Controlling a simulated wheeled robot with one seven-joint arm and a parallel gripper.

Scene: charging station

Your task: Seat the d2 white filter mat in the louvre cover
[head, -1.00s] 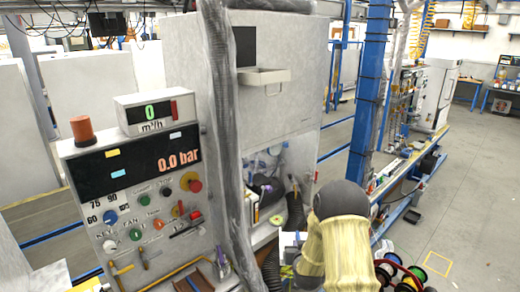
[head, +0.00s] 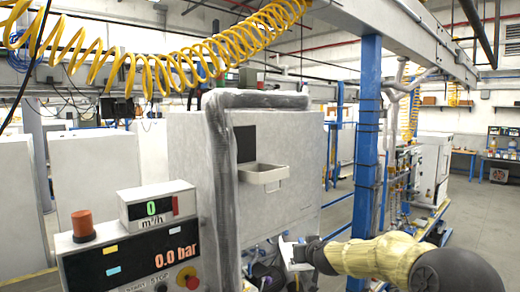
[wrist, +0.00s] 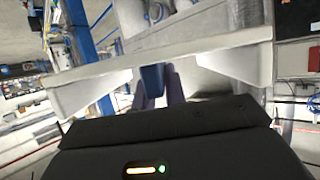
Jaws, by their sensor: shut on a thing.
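My gripper (head: 297,253) is at the lower middle of the head view, in front of the cabinet's lower opening, and is shut on a white piece. This looks like the white filter mat (head: 286,246), small and partly hidden there. In the wrist view the white mat (wrist: 100,80) spans wide across the fingers, with slanted ends at both sides. The likely louvre cover (head: 264,177) is a cream tray-like flap standing out from the cabinet front, below a black square opening (head: 245,143). The mat is below and right of it in the picture, apart from it.
A grey wrapped hose (head: 222,190) runs down the cabinet (head: 300,150) left of the cover. A control panel (head: 130,265) stands at left. A blue post (head: 369,130) rises at right. A yellow coiled hose (head: 150,60) hangs overhead. The cabinet front around the cover is clear.

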